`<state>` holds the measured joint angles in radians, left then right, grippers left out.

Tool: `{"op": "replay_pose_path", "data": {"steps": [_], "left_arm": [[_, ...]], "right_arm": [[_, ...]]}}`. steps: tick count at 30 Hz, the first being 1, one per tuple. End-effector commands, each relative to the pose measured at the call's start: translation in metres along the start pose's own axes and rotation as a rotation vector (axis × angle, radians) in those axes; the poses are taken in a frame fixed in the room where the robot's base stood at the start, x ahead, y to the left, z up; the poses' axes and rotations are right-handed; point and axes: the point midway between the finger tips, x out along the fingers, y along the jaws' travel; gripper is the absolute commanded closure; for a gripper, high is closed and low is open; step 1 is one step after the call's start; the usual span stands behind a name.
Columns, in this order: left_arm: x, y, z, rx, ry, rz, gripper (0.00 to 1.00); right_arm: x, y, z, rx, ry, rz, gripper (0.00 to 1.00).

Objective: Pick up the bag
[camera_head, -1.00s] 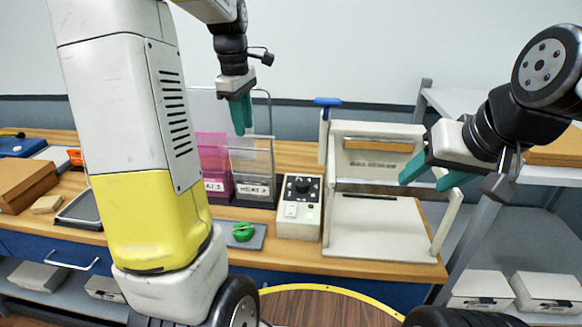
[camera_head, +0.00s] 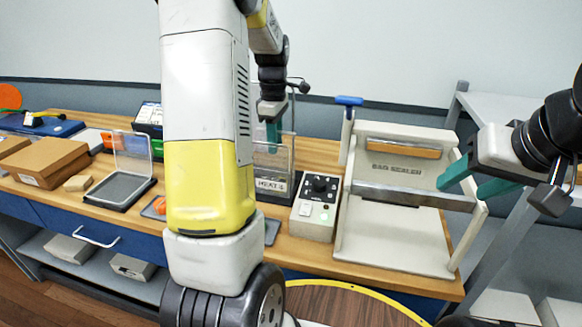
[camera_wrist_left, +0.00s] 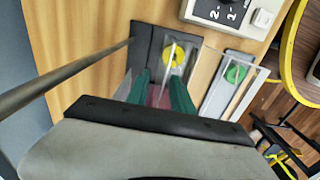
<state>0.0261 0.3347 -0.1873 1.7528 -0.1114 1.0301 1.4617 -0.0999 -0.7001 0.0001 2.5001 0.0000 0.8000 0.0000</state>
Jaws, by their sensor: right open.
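No bag can be told for certain. A clear upright holder (camera_head: 272,160) with a label reading MEAT stands at the bench's middle, partly hidden by my left arm. My left gripper (camera_head: 273,132) is at the holder's top, its green fingers pointing down. In the left wrist view its fingers (camera_wrist_left: 160,88) are apart, with something pinkish and see-through between and beyond them; I cannot tell whether it is a bag. A yellow disc (camera_wrist_left: 173,56) lies just past the fingers. My right gripper (camera_head: 476,180) is open and empty near the right side of the bag sealer (camera_head: 390,235).
A control box (camera_head: 316,207) stands between holder and sealer. A clear-lidded tray (camera_head: 120,188), a cardboard box (camera_head: 45,162) and a blue case (camera_head: 45,126) are at the left. A grey shelf (camera_head: 500,105) is at the right. A round table (camera_head: 350,305) is in front.

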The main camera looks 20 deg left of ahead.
Motion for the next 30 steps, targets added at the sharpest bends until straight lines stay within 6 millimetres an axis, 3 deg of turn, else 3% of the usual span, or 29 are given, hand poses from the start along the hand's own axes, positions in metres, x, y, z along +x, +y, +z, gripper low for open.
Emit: {"op": "replay_pose_path", "data": {"steps": [8, 13, 30], "left_arm": [[0.0051, -0.0001, -0.0003, 0.0, 0.0, 0.0, 0.72], [0.0049, -0.0001, -0.0002, 0.0, 0.0, 0.0, 1.0], [0.0046, 0.0, -0.0002, 0.0, 0.0, 0.001, 1.0]], "right_arm": [[0.0, 0.0, 0.0, 0.0, 0.0, 0.0, 0.46], [0.0, 0.0, 0.0, 0.0, 0.0, 0.0, 0.46], [0.0, 0.0, 0.0, 0.0, 0.0, 0.0, 0.46]]}}
